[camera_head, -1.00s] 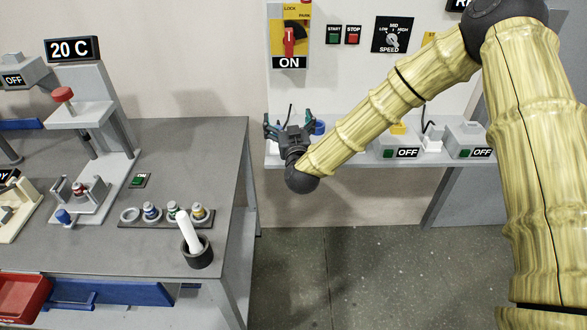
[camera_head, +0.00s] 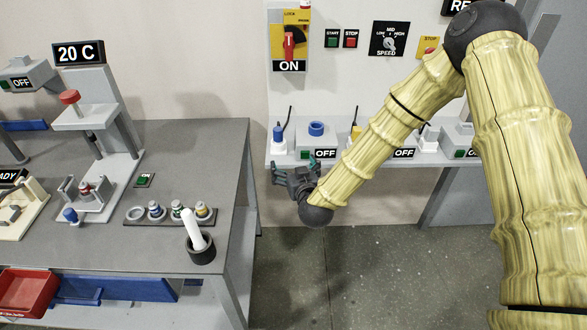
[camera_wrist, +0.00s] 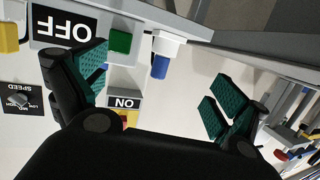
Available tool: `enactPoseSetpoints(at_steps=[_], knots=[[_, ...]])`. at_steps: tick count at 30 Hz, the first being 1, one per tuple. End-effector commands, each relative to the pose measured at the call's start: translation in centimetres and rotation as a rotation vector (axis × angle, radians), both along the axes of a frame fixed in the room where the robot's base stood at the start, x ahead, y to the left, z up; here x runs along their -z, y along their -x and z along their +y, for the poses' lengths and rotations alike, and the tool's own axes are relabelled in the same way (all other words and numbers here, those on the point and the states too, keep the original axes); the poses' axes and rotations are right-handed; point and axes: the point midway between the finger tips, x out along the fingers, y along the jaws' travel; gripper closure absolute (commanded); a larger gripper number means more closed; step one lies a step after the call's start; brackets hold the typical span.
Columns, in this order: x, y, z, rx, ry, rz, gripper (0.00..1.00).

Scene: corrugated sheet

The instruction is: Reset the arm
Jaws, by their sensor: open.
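My gripper (camera_head: 293,176) is at the end of my bamboo-patterned arm in the head view, just in front of the wall shelf's left end. In the wrist view my gripper (camera_wrist: 160,95) shows its two teal-padded fingers spread wide, with nothing between them. Beyond the fingers, upside down, are a green button (camera_wrist: 120,42), an OFF label (camera_wrist: 66,32) and a blue-tipped white part (camera_wrist: 162,60). My gripper looks apart from the shelf's devices, though the exact gap cannot be told.
The wall shelf (camera_head: 350,158) holds several OFF-labelled boxes and plugs. A grey workbench (camera_head: 110,220) on the left carries a press, a vial rack (camera_head: 140,222) and a black cup (camera_head: 201,250) with a white rod. A red bin (camera_head: 25,292) sits at its front. Open floor (camera_head: 390,265) lies below my arm.

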Motion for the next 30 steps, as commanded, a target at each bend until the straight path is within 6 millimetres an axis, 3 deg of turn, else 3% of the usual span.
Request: enactPoseSetpoints(at_steps=[21,23,26,30], knots=[[1.0,0.7,-0.2,-0.005,0.003,0.027,0.03],[2.0,1.4,-0.4,-0.011,0.004,0.052,0.03],[4.9,3.6,-1.2,-0.023,0.011,0.133,0.03],[10.6,8.6,-3.1,-0.038,0.026,0.303,0.03]])
